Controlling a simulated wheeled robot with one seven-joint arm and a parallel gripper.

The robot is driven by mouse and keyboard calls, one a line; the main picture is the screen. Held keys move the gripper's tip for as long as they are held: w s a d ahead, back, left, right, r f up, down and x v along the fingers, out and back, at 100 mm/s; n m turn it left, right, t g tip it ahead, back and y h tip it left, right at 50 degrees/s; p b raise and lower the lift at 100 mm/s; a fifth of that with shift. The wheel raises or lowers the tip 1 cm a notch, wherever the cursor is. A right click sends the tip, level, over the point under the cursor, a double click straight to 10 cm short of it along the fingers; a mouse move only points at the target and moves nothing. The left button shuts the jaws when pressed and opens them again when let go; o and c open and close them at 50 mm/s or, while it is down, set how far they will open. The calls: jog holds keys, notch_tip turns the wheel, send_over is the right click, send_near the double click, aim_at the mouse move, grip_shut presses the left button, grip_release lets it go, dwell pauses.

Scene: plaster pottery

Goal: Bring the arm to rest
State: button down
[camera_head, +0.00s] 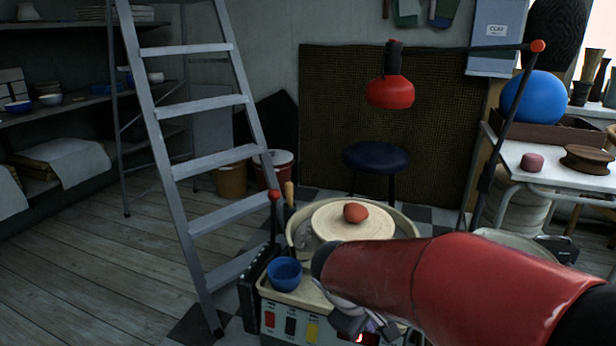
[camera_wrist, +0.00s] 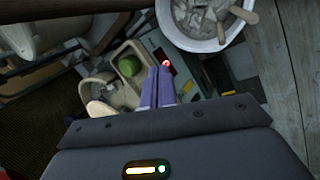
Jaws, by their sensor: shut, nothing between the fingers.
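My red arm reaches in from the lower right of the head view and is bent over the front of the pottery wheel (camera_head: 325,222). My gripper is mostly hidden under the arm in the head view. In the wrist view my gripper (camera_wrist: 165,75) shows two purple fingers side by side, shut and empty. They point towards a small red light on a panel. No object touches the fingertips as far as I can see.
A reddish clay lump (camera_head: 355,212) sits on the wheel, and a blue bowl (camera_head: 285,274) stands at its left front. A stepladder (camera_head: 205,150) stands left. In the wrist view, a white bucket (camera_wrist: 175,35) holds grey stuff and tools. Floor at the left is clear.

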jog(key=s+d+r+m+t+y, duration=0.1)
jog(key=s+d+r+m+y, duration=0.1)
jog(key=s+r+m, duration=0.2)
jog(key=s+d+r+m+t+y, duration=0.1)
jog(key=s+r+m, duration=0.3)
jog(key=s, duration=0.6)
jog(key=shift+d+m+t+y, duration=0.3)
jog(key=shift+d+m+y, duration=0.15)
jog(key=shift+m+y, duration=0.2)
